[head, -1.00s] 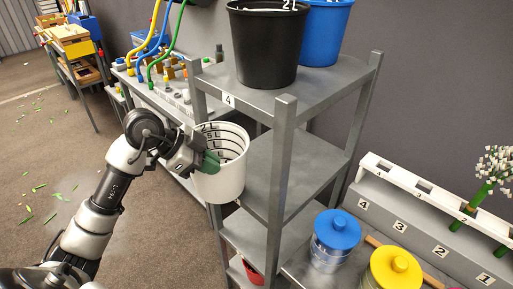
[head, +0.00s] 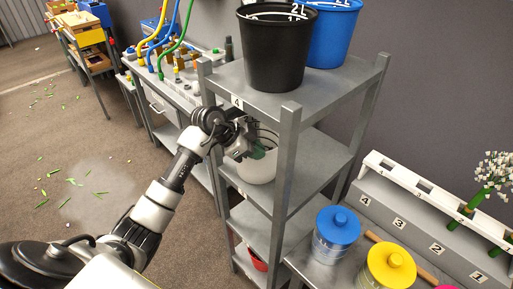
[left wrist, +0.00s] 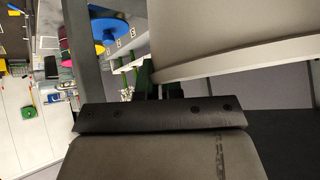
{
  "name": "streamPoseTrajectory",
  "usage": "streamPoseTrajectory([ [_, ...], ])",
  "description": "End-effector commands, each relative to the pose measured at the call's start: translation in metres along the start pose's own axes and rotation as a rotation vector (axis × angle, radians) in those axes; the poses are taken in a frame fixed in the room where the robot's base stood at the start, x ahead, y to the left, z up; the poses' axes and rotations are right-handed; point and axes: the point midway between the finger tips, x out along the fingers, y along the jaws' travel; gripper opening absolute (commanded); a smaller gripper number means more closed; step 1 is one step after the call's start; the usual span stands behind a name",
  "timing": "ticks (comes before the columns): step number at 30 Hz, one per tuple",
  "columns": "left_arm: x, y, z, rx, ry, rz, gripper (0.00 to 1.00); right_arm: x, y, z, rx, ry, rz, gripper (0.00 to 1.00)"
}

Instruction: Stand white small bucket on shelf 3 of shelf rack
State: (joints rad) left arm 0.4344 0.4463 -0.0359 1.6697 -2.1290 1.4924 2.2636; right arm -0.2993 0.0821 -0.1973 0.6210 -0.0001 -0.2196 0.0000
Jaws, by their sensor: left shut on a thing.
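The white small bucket (head: 258,170) is upright at the left opening of the grey shelf rack (head: 286,160), under the top shelf marked 4 (head: 240,88). It is at the height of the shelf below, shelf 3 (head: 318,160); I cannot tell whether its base touches that shelf. My left gripper (head: 256,150) is shut on the bucket's near wall, with its greenish fingers at the rim. The top shelf and a front post partly hide the bucket. In the left wrist view the bucket (left wrist: 230,35) fills the upper right. My right gripper is not in view.
A black bucket (head: 275,55) and a blue bucket (head: 333,35) stand on the top shelf. A red thing (head: 257,262) is low in the rack. Blue-lidded (head: 337,222) and yellow-lidded (head: 391,262) tins stand to the right. The rest of shelf 3 looks clear.

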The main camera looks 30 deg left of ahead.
Motion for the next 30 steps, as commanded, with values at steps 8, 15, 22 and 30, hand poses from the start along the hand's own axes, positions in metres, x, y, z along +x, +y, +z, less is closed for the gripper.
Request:
streamPoseTrajectory([
  [8, 0.001, 0.0, 0.001, 0.001, 0.001, 0.0, 0.15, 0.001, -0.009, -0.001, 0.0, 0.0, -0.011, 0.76],
  [15, 0.001, 0.0, 0.001, 0.0, 0.001, 0.0, 0.34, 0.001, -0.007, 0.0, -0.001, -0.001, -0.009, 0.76],
  [22, -0.003, 0.0, 0.0, 0.0, 0.001, -0.002, 0.34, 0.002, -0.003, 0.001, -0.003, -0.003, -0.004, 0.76],
  [30, -0.049, -0.001, 0.001, 0.004, -0.001, -0.007, 0.34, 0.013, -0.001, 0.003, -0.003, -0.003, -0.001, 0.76],
])
